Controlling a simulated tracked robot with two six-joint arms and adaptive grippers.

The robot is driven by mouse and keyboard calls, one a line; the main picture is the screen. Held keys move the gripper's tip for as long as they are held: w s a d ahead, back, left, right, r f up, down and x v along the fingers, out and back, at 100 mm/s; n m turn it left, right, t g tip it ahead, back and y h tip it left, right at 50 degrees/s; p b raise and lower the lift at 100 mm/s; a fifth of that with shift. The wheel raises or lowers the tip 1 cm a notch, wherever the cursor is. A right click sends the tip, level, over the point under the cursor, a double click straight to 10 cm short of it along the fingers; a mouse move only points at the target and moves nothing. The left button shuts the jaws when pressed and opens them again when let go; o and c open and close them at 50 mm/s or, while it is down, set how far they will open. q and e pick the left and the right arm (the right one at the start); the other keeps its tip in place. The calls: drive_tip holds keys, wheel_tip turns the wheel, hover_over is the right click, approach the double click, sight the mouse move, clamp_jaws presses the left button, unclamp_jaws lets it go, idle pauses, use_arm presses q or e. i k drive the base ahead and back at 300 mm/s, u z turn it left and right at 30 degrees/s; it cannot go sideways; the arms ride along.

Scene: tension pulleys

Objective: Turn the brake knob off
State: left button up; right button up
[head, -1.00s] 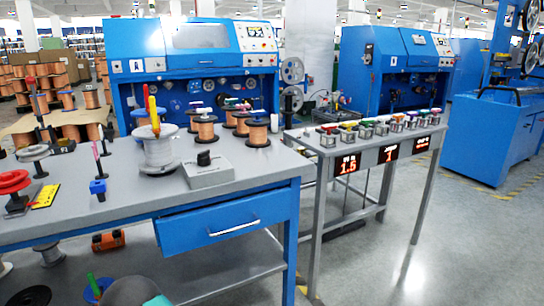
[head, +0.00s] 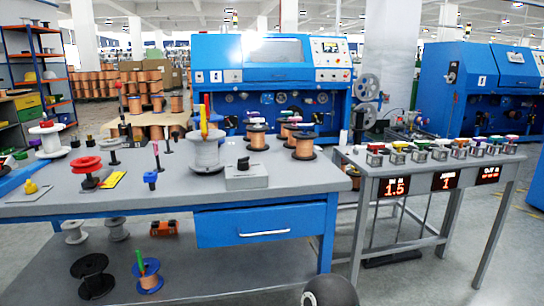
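A small black knob (head: 243,162) sits on top of a low grey box (head: 246,177), near the front edge of the grey workbench (head: 185,188). I take it as the brake knob; its setting is too small to read. A white wire spool (head: 206,153) stands upright just left of the box, and copper spools (head: 305,147) stand behind it. Neither of my grippers shows in the head view, so I cannot see anything held.
A blue drawer (head: 262,226) is shut under the bench. To the right, a narrow table (head: 425,166) carries several coloured-top devices and red displays. A blue machine (head: 272,80) stands behind. A dark rounded shape (head: 330,291), unclear, shows at the bottom edge.

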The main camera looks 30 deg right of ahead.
sight(243, 163)
drive_tip(key=z, duration=0.45)
drive_tip(key=i, duration=1.1)
drive_tip(key=u, duration=0.15)
